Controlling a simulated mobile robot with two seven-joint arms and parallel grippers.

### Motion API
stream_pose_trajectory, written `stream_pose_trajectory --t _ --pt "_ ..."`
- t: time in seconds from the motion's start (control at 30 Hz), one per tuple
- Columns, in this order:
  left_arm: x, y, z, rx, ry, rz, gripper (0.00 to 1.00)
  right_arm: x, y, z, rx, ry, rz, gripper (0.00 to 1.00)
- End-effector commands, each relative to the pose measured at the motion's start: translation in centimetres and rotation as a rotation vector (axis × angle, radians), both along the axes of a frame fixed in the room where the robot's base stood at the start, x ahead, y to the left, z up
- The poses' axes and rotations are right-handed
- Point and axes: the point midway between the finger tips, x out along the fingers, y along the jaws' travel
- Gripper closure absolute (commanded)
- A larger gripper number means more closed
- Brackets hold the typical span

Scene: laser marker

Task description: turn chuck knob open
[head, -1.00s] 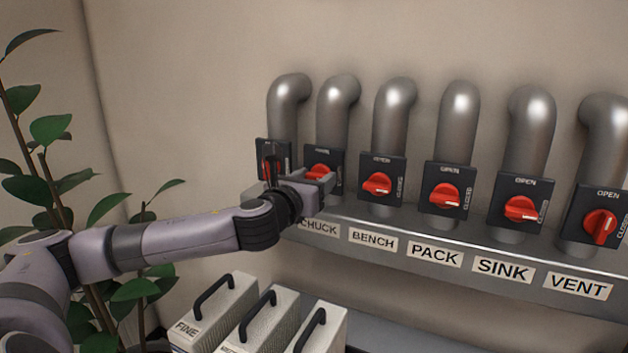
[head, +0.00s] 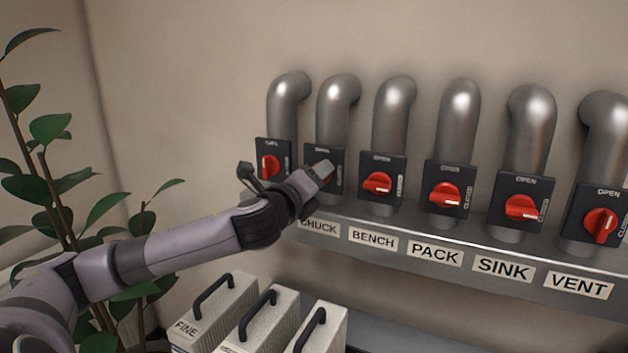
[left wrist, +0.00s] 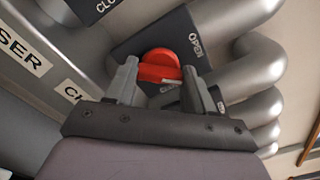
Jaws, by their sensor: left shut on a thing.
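The red chuck knob (head: 324,167) sits on the dark plate (head: 337,186) of the second pipe from the left, above the CHUCK label (head: 319,228). In the head view my left gripper (head: 319,173) hides most of this knob. In the left wrist view the red knob (left wrist: 160,66) lies between the two fingers of the left gripper (left wrist: 160,82), which are shut on it. The word OPEN shows on the plate beside it. The knob's exact angle against its marks is hard to read. My right gripper is in neither view.
Another red knob (head: 269,166) is close on the left. The BENCH (head: 377,184), PACK (head: 445,195), SINK (head: 521,208) and VENT (head: 600,226) knobs run to the right. Handled boxes (head: 214,308) stand below my arm. A leafy plant (head: 50,190) is at the left.

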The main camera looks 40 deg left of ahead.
Motion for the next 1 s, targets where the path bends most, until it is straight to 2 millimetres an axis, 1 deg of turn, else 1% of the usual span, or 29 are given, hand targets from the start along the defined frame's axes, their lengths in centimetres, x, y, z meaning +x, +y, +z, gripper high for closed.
stream_pose_trajectory --t 0.3,0.6,0.8,1.0 --pt "0.0 -0.03 -0.1 -0.29 -0.091 0.0 0.77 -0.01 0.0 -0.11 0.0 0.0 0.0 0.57" --pt "0.0 -0.03 -0.07 -0.521 -0.163 0.001 0.77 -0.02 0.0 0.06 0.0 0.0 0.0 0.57" --pt "0.01 -0.02 -0.03 -0.623 -0.197 0.001 0.77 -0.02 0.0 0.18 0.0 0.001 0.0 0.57" --pt "0.0 -0.01 -0.03 -0.679 -0.215 0.001 0.77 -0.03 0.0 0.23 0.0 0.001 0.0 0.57"
